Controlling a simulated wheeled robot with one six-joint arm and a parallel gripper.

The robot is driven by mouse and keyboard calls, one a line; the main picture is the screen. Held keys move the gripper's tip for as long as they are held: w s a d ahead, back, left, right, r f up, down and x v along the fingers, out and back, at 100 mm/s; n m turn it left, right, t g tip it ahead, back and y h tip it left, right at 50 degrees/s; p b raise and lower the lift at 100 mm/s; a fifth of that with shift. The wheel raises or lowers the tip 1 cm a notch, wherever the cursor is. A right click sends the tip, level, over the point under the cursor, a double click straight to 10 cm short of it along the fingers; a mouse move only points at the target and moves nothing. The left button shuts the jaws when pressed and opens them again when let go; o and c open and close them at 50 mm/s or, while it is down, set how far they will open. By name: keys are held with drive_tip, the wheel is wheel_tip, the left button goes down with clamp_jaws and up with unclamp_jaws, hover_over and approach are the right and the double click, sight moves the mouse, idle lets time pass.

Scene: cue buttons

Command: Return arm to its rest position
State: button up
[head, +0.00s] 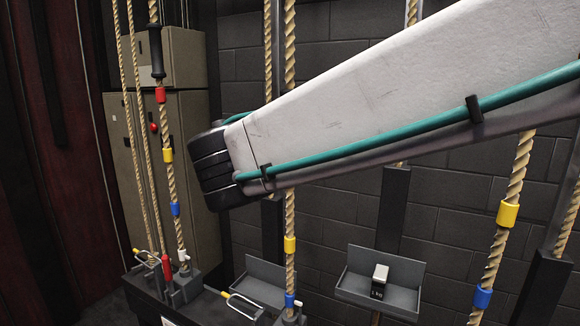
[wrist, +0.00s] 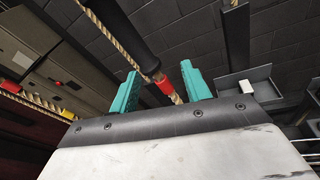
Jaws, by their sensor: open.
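My arm (head: 400,95) crosses the head view from the upper right to a black joint (head: 215,165) left of centre. My gripper is not visible in the head view. In the wrist view my gripper (wrist: 159,68) is open, with two teal fingers spread apart. A rope's black grip (wrist: 132,32) and red band (wrist: 165,87) show between the fingers in the picture. I cannot tell whether they lie between the fingers in depth or beyond them. Nothing is visibly held.
Ropes with coloured bands hang at left, centre and right, one with a black grip (head: 156,52). A beige cabinet (head: 190,130) stands behind at left. A grey tray (head: 380,285) holds a small pale-topped block (head: 379,280). A dark block wall (head: 340,215) is behind.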

drive_tip(key=s+d+f+m+g+h, duration=0.1)
drive_tip(key=s+d+f+m+g, duration=0.5)
drive_tip(key=d, duration=0.3)
drive_tip(key=s+d+f+m+g+h, duration=0.1)
drive_tip(key=s+d+f+m+g, duration=0.3)
drive_tip(key=d+f+m, duration=0.4)
drive_tip(key=s+d+f+m+g+y, duration=0.2)
drive_tip(key=s+d+m+y, duration=0.1)
drive_tip(key=s+d+m, duration=0.2)
drive_tip(key=s+d+f+m+g+y, duration=0.2)
drive_tip(key=s+d+m, duration=0.3)
drive_tip(key=s+m, duration=0.5)
drive_tip(key=shift+s+d+f+y, duration=0.2)
drive_tip(key=shift+s+d+y, duration=0.05)
drive_tip(key=shift+s+y, duration=0.45)
